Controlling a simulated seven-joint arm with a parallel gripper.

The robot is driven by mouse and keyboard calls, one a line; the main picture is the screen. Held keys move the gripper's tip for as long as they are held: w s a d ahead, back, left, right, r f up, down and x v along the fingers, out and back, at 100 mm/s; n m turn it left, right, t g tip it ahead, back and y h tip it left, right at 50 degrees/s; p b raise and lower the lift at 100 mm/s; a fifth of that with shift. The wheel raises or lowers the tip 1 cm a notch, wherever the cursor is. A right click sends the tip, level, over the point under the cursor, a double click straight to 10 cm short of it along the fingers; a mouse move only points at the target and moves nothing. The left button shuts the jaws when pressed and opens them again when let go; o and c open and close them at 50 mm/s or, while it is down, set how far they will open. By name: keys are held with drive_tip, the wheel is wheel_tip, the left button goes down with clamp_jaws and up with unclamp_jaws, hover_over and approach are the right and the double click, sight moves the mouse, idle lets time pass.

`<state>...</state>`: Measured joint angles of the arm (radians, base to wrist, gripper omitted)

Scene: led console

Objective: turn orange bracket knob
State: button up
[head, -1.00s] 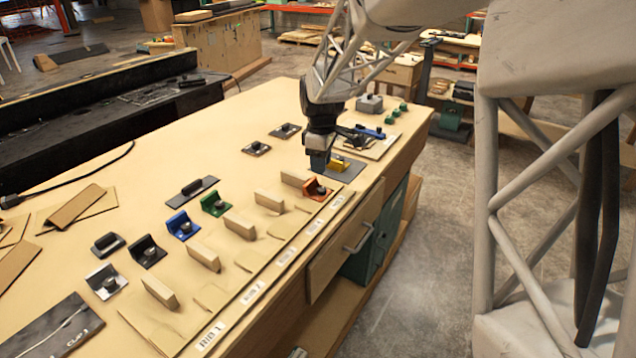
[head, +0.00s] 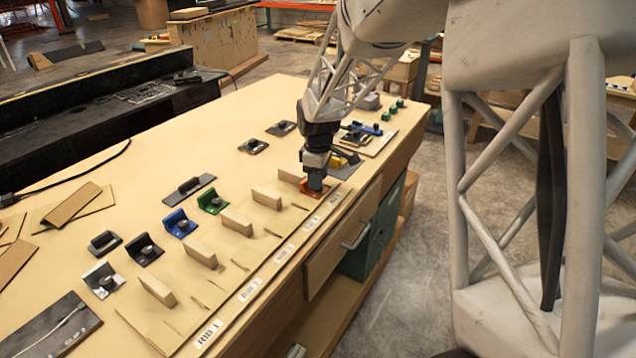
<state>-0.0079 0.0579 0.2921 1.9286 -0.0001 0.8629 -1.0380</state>
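The orange bracket (head: 306,189) sits on the tabletop near the far end of the row of wooden ribs. My gripper (head: 315,186) points down right over it, and its fingers hide the bracket's knob and part of its body. I cannot tell whether the fingers touch the knob or how far apart they are.
Green (head: 212,202), blue (head: 180,224), black (head: 143,249) and white (head: 103,279) brackets with knobs stand in a line to the left. Upright wooden ribs (head: 236,222) run alongside. A yellow bracket (head: 340,160) is just behind my gripper.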

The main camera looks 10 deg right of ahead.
drive_tip(key=shift+f, duration=0.95)
drive_tip(key=shift+c, duration=0.3)
drive_tip(key=c, duration=0.6)
drive_tip(key=shift+m, duration=3)
drive_tip(key=o, duration=0.7)
drive_tip(key=shift+c, duration=0.2)
